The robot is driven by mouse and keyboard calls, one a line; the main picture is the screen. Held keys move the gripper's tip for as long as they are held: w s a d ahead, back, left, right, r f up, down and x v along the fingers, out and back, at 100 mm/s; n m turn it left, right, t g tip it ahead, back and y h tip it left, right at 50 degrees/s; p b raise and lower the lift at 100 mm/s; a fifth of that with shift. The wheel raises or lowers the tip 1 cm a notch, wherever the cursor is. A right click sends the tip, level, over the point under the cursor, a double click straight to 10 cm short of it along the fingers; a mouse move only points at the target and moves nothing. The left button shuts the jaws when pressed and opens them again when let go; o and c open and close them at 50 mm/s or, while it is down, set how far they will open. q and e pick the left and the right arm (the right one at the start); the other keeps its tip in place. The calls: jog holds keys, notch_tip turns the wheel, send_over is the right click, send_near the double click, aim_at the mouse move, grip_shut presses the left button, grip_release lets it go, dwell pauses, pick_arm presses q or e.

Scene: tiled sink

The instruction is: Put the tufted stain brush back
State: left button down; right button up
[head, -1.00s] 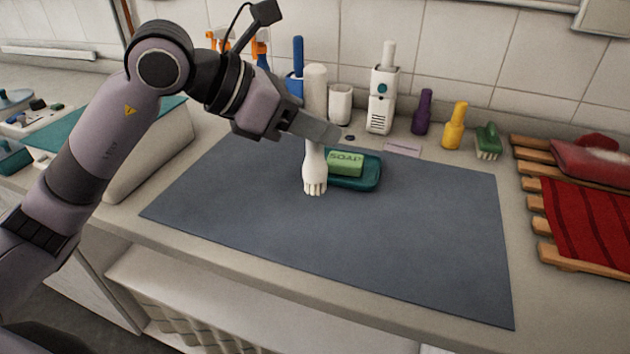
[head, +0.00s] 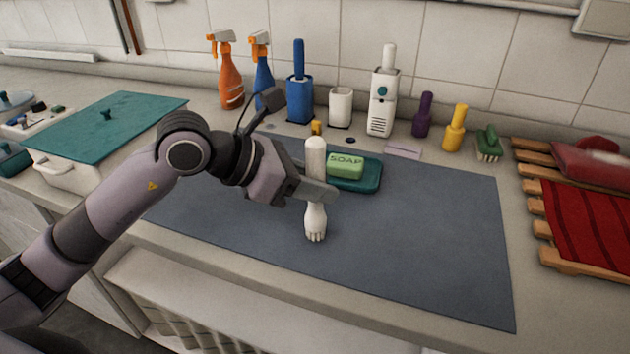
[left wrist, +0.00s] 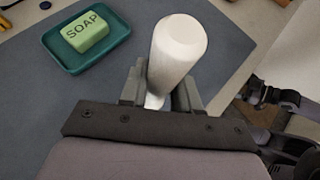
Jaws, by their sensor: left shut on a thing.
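My left gripper (head: 318,192) is shut on the white tufted brush (head: 315,155). The brush is nearly upright, with its rounded handle end up and its white tufts down, over the grey-blue mat (head: 420,235). I cannot tell whether the tufts touch the mat. In the left wrist view the brush (left wrist: 177,45) stands between the two fingers (left wrist: 160,90), its lower end mostly hidden. An empty-looking white cup (head: 341,107) stands at the back near the wall. My right gripper is not seen in the head view.
A teal dish (head: 370,182) with green soap (head: 345,167) lies close behind the brush. Along the wall stand spray bottles (head: 230,80), a blue holder (head: 299,100), a white holder (head: 380,115), and purple (head: 422,118) and yellow (head: 455,130) brushes. The mat's front right is clear.

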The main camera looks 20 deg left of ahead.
pick_arm(q)
jog(key=shift+f, duration=0.15)
jog(key=c, duration=0.8)
grip_release()
jog(key=shift+r, duration=0.2)
jog(key=b+v, duration=0.1)
jog(key=v, duration=1.1)
jog(key=shift+b, duration=0.35)
